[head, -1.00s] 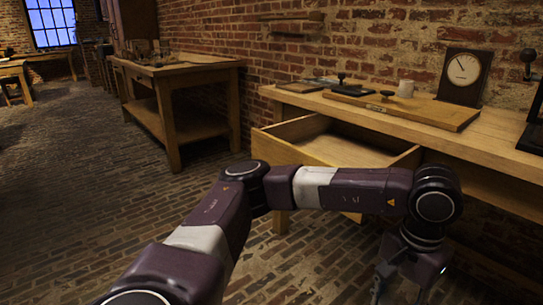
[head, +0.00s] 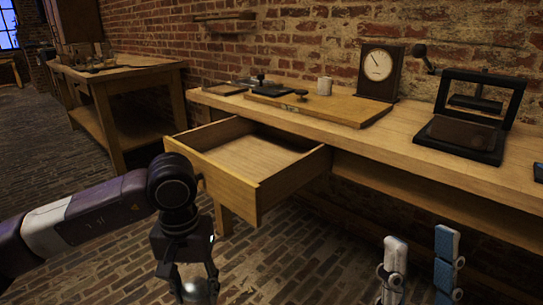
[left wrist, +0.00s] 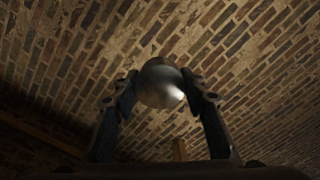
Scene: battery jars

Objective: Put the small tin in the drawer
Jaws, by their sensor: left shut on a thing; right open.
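My left gripper (head: 188,284) hangs in front of the open drawer, lower than it and to its left, with its fingers pointing down. It is shut on a rounded, shiny silver-grey thing that seems to be the small tin (head: 196,290). In the left wrist view the tin (left wrist: 160,84) sits between the two fingertips (left wrist: 160,92), with brick floor behind it. The wooden drawer (head: 223,182) is pulled out from under the bench; its visible inside is empty.
Brick floor in front is clear.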

